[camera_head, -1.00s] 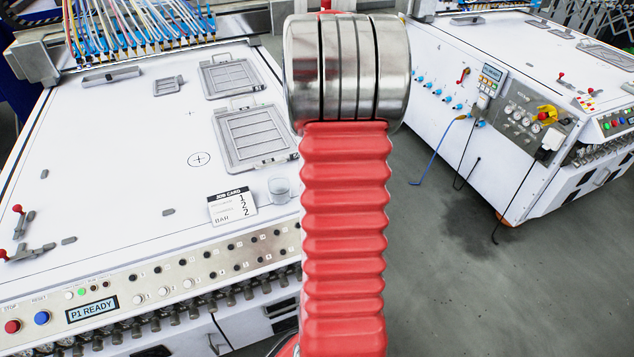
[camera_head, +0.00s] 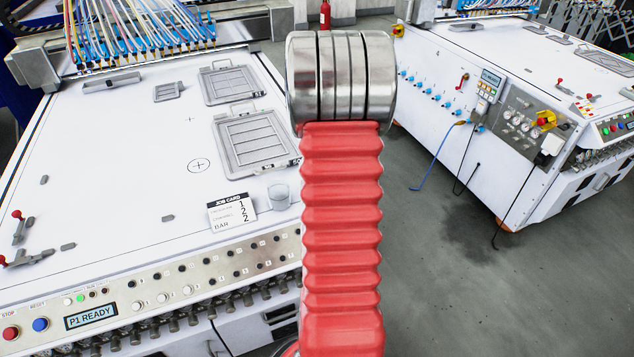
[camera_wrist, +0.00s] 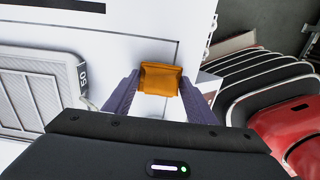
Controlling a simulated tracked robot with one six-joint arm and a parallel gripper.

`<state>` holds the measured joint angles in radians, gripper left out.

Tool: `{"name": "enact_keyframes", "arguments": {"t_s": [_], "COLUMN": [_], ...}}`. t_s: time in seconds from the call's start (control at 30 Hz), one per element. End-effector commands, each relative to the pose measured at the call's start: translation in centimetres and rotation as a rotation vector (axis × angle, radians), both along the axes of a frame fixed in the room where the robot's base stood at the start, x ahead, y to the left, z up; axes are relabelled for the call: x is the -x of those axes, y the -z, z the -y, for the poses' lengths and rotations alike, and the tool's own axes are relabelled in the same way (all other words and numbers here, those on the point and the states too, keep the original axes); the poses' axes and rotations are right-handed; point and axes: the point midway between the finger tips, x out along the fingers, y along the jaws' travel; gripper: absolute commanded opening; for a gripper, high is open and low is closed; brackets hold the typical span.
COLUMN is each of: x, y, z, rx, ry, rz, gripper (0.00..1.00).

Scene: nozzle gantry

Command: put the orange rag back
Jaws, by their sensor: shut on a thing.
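The orange rag (camera_wrist: 160,78) shows in the wrist view, between the two purple-grey fingers of my gripper (camera_wrist: 160,90). My gripper is shut on the rag. The white machine top shows behind and below the rag in the wrist view, with a dark line on it near the rag. I cannot tell how high the rag is above that top. In the head view the rag and my gripper are hidden behind my red arm.
A second white machine (camera_head: 470,75) stands right, across open grey floor (camera_head: 440,270).

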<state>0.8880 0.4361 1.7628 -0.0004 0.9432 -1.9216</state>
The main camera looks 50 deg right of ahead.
Motion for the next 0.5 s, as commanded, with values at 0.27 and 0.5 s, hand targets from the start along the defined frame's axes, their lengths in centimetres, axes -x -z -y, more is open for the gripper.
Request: {"name": "enact_keyframes", "arguments": {"t_s": [0.27,0.5], "x": [-0.01,-0.03], "y": [0.99,1.21], "z": [-0.03,-0.03], "rx": [0.001,0.001], "ry": [0.000,-0.001], "rz": [0.001,0.001], "gripper": [0.30,0.52]}}
